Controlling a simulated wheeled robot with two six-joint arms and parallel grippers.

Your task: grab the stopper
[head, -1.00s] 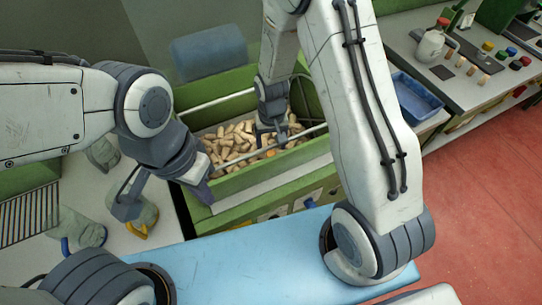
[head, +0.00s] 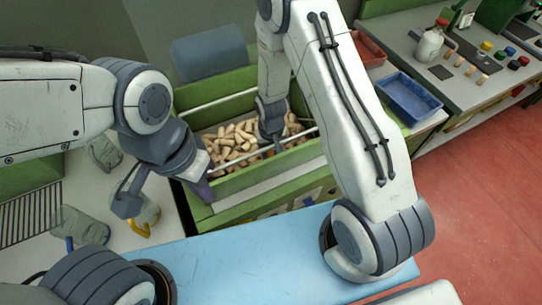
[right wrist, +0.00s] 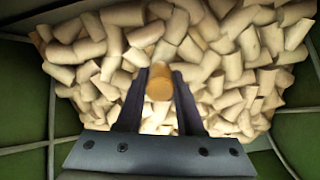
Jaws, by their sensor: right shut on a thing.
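The stopper (right wrist: 160,84), orange-tan and darker than the pale ones around it, sits between the two dark fingers of my right gripper (right wrist: 158,100) in the right wrist view. The right gripper is shut on it. In the head view the right gripper (head: 276,142) reaches down into the green bin (head: 262,187) of pale cork stoppers (head: 232,143); the held stopper is hidden there. I cannot tell whether it is clear of the heap. My left gripper (head: 164,202) is open and empty, left of the bin.
A white rail (head: 225,98) crosses the bin. A blue tray (head: 410,98) and red tray (head: 369,50) lie right of the bin. The light blue surface (head: 245,250) in front is clear.

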